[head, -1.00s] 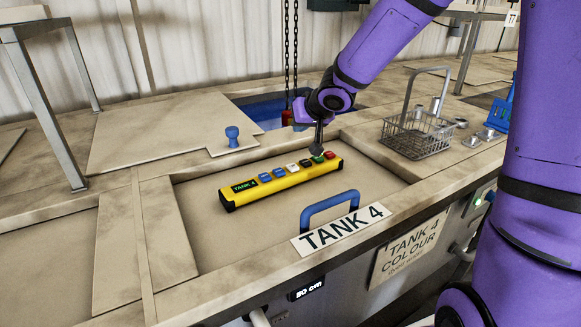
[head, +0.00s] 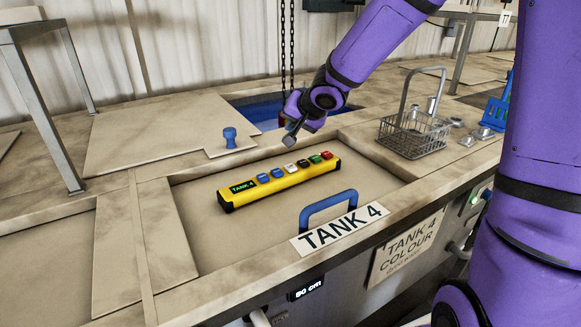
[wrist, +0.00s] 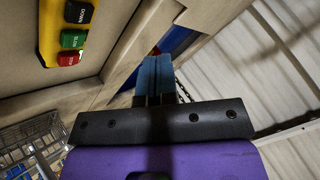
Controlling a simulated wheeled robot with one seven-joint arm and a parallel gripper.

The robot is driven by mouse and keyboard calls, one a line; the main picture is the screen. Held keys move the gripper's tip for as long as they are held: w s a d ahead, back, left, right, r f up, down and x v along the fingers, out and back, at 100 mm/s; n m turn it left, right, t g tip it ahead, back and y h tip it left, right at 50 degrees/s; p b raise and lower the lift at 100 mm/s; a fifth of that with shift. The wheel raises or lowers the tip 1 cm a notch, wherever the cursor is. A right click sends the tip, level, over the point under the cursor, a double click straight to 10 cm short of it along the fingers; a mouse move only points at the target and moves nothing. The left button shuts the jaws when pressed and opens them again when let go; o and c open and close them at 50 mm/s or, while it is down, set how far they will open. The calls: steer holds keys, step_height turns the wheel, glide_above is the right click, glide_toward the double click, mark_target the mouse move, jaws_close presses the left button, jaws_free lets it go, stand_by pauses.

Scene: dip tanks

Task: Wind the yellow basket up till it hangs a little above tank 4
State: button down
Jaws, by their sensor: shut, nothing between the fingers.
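The yellow TANK 4 button box (head: 285,181) lies on the closed part of the tank 4 lid (head: 255,235). Its row has blue, white, black, green and red buttons; the wrist view shows the black, green (wrist: 73,39) and red ones. My gripper (head: 289,140) is shut and empty, raised above and behind the box, touching no button. Its closed fingers also show in the wrist view (wrist: 153,75). Dark chains (head: 287,50) hang down to the blue opening (head: 262,113) behind my gripper. A red part at their lower end is mostly hidden. I see no yellow basket.
A grey wire basket (head: 413,136) stands on the ledge at right. A blue handle (head: 328,210) rises from the lid near the front edge, and a blue knob (head: 230,137) sits on the cover at left. A small display (head: 305,291) ends in "cm".

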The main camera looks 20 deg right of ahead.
mark_target(293, 166)
steer(key=shift+f, duration=4.35)
steer(key=shift+f, duration=0.1)
steer(key=shift+f, duration=0.35)
